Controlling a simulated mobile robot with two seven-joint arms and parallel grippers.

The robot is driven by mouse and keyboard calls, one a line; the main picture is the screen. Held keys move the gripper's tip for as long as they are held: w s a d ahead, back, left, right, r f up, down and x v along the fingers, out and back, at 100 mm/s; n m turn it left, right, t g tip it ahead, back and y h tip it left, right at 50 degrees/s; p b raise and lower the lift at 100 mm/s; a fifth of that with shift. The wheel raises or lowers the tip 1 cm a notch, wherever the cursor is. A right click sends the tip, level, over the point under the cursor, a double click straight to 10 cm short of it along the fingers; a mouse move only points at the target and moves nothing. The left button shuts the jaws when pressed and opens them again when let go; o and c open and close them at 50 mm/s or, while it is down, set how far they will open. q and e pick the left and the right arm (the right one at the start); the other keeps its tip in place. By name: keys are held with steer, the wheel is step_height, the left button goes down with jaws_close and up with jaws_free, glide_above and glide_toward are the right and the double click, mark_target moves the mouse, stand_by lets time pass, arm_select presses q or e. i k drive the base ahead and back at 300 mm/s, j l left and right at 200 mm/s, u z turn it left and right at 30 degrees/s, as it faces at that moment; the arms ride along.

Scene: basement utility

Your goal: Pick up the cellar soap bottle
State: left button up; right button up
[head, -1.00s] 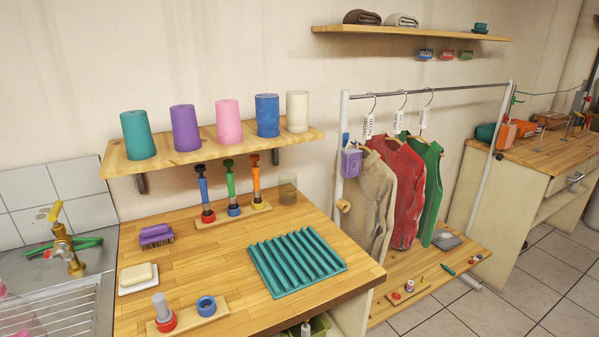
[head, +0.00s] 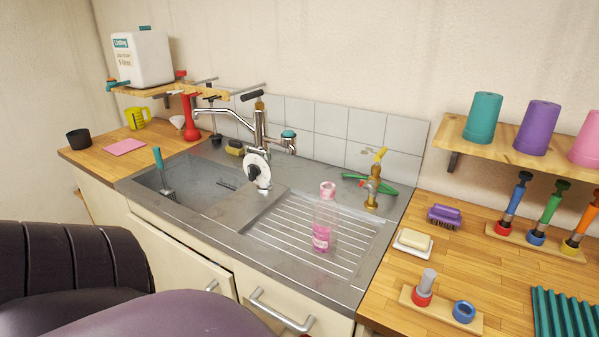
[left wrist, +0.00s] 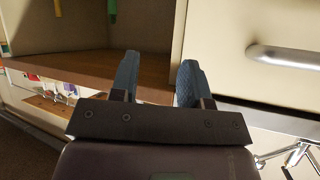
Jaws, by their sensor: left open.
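A clear bottle with pink liquid and a pink cap (head: 324,218), which looks like the soap bottle, stands upright on the ribbed drainboard (head: 290,232) of the steel sink. My left gripper (left wrist: 157,75) shows in the left wrist view, open and empty, in front of cabinet fronts and a wooden edge. The bottle is not seen in that view. In the head view a dark arm of mine fills the lower left; no gripper fingers show there. My right gripper is not in view.
A soap dish (head: 412,242) and purple brush (head: 444,215) lie on the right counter. Cabinet handles (head: 282,312) stick out below the sink.

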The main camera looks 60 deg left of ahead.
mark_target(327, 211)
steer(key=u, duration=1.5)
